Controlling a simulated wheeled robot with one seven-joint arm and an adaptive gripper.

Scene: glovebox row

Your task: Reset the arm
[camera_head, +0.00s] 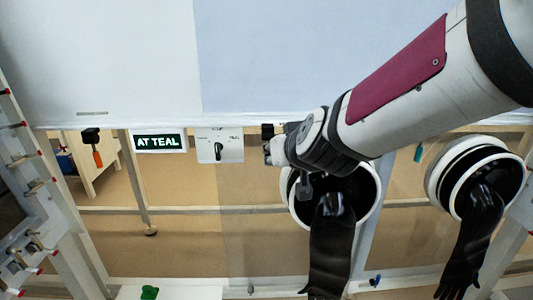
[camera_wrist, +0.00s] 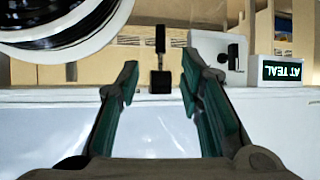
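My arm reaches in from the upper right in the head view. My gripper (camera_head: 270,151) is at its end, just right of a white switch box and in front of the upper left of a round glove port. In the wrist view my gripper (camera_wrist: 160,66) is open, its two teal-padded fingers spread wide with nothing held between them. A small black fitting (camera_wrist: 160,80) shows between and beyond the fingertips; I cannot tell its distance. It also appears beside the gripper in the head view (camera_head: 267,131).
The switch box (camera_head: 229,145) has a black knob. Left of it is an "AT TEAL" sign (camera_head: 159,142). Long black gloves hang from the near port (camera_head: 372,204) and right port (camera_head: 437,180). An orange handle (camera_head: 97,157) hangs left, a teal one (camera_head: 418,154) right.

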